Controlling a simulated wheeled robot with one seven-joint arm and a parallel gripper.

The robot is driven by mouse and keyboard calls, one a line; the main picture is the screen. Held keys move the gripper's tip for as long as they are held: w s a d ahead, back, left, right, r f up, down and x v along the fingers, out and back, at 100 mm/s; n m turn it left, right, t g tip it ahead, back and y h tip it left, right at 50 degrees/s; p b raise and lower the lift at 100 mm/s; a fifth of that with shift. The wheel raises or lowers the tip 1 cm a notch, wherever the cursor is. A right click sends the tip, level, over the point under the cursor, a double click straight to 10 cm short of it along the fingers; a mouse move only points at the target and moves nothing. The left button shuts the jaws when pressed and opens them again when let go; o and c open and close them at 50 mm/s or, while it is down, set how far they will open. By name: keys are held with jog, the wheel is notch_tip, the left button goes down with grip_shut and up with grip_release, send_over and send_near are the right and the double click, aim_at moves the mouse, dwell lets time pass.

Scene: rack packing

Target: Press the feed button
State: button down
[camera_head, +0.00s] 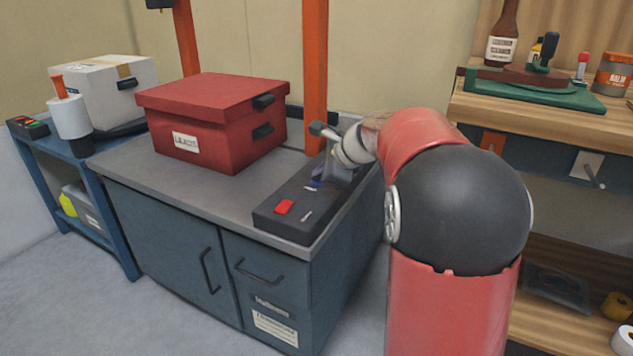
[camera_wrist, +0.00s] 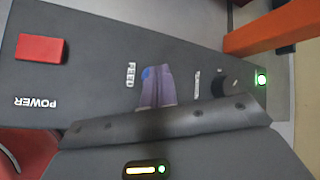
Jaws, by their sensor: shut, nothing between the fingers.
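The dark control panel (camera_head: 285,205) lies along the right end of the grey cabinet top, and fills much of the wrist view (camera_wrist: 85,85). The FEED label (camera_wrist: 131,75) is printed on it. Right beside the label, a blue button (camera_wrist: 146,73) shows partly, the rest hidden behind my fingertips. My gripper (camera_wrist: 157,70) is shut and empty, its fingertips over the blue button. I cannot tell whether they touch it. In the head view my gripper (camera_head: 332,178) is small and points down at the panel's middle.
A red power button (camera_wrist: 41,48) sits at the panel's near end. A black knob (camera_wrist: 232,82) and a lit green lamp (camera_wrist: 262,80) are at the other end. An orange post (camera_head: 315,75) rises behind the panel. A red box (camera_head: 215,120) stands to the left.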

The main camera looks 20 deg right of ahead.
dwell(0.4)
jog(key=shift+r+p, duration=0.8)
jog(key=shift+p, duration=0.05)
notch_tip(320, 180, up, 5)
jog(key=p, duration=0.4)
jog(key=shift+p, duration=0.4)
jog(key=s+a+r+n+g+h, duration=0.1)
jog(key=s+a+n, duration=0.2)
jog(key=s+n, duration=0.45)
jog(key=s+a+n+g, duration=0.1)
jog(key=s+a+n, duration=0.3)
jog(key=s, duration=0.7)
jog(key=s+f+n+h, duration=0.1)
jog(key=s+f+n, duration=0.1)
jog(key=s+n, duration=0.3)
jog(key=s+f+n+h, duration=0.2)
jog(key=s+n, duration=0.3)
jog(key=s, duration=0.5)
jog(key=shift+s+d+f+g, duration=0.3)
jog(key=shift+s+f, duration=0.1)
jog(key=shift+f, duration=0.4)
